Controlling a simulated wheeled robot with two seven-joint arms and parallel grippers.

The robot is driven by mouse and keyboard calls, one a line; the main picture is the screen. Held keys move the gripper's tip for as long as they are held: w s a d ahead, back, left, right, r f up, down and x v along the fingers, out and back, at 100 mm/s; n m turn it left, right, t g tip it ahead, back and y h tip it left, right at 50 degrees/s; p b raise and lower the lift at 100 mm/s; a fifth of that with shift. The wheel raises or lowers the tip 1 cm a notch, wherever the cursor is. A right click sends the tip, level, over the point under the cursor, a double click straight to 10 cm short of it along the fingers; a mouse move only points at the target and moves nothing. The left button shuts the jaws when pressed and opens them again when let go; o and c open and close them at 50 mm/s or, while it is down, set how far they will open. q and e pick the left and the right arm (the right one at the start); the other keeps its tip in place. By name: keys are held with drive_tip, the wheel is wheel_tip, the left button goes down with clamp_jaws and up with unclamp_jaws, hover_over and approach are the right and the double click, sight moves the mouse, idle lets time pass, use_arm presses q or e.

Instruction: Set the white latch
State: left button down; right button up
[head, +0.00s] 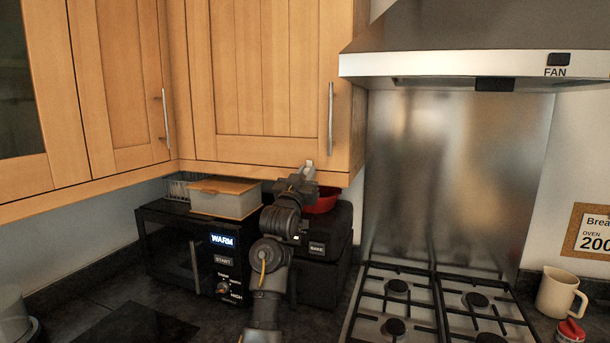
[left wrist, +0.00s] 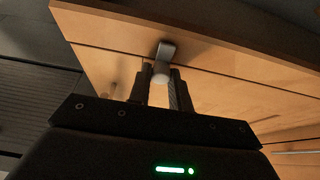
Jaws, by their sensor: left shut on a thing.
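The white latch (head: 309,164) sits at the lower edge of the wooden wall cabinet, near its right corner. In the left wrist view the latch (left wrist: 165,52) is a small pale tab against the wood, and its lower end is between my fingers. My left gripper (head: 305,173) is raised to the cabinet's underside and is shut on the latch. In the left wrist view the gripper's two dark fingers (left wrist: 160,88) are on either side of the tab. The fingers hide part of the latch. My right gripper is in neither view.
A gas hob (head: 430,310) and a beige mug (head: 558,292) are at the right. The cabinet door (head: 260,70) is closed.

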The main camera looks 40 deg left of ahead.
use_arm(q)
drive_tip(key=shift+f, duration=0.1)
wheel_tip(320, 180, down, 3)
drive_tip(key=shift+f+b, duration=0.15)
drive_tip(key=shift+b, duration=0.8)
drive_tip(key=c, duration=1.3)
unclamp_jaws()
